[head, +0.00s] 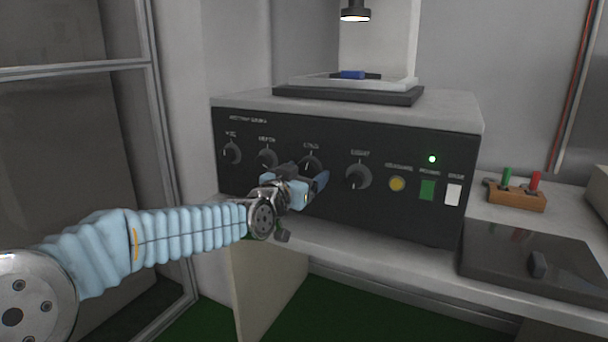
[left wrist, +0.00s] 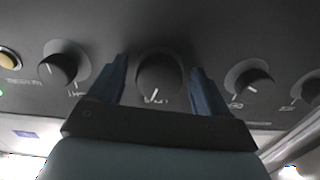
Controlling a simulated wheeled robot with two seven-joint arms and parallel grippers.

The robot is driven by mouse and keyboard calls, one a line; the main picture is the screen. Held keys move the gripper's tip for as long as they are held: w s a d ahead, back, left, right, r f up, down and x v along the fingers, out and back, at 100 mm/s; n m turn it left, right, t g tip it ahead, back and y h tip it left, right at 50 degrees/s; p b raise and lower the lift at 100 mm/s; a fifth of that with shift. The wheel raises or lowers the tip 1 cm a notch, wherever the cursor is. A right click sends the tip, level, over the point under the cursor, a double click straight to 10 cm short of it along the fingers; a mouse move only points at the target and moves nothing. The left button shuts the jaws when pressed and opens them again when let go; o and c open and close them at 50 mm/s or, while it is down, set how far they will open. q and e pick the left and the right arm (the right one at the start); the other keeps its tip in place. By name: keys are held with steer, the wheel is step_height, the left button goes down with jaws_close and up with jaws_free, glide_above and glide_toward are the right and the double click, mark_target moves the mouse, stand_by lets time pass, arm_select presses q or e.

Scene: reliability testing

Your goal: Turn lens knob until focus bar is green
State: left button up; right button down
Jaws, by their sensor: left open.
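The dark machine's front panel (head: 400,215) carries a row of knobs; their labels are too blurred to read surely, so I cannot confirm which one is the lens knob. My left gripper (head: 307,182) is open at the third knob (head: 311,162) from the left, partly covering it. In the left wrist view this knob (left wrist: 159,75) lies between the two blue fingers, with a visible gap on each side. Its white pointer mark shows at its lower edge. I cannot make out a focus bar. My right gripper is not in view.
Neighbouring knobs (head: 358,177) (head: 266,158) sit close on both sides. Right of them are a yellow button (head: 397,184), a lit green lamp (head: 432,159), a green button (head: 427,190) and a white switch (head: 453,195). A wooden block (head: 516,198) and a dark plate (head: 500,262) lie at right.

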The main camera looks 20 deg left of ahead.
arm_select(q)
steer(key=c, duration=1)
steer(key=n+b, duration=0.3)
steer(key=n, duration=0.2)
steer(key=n+b, duration=0.4)
steer(key=shift+d+n, duration=0.2)
steer(key=shift+n, duration=0.2)
steer(key=shift+c, duration=0.2)
steer(key=n+b, duration=0.1)
steer(key=n, duration=0.2)
steer(key=shift+r+n, duration=0.1)
steer(key=shift+n, duration=0.2)
steer(key=shift+r+n, duration=0.1)
steer(key=shift+n, duration=1.8)
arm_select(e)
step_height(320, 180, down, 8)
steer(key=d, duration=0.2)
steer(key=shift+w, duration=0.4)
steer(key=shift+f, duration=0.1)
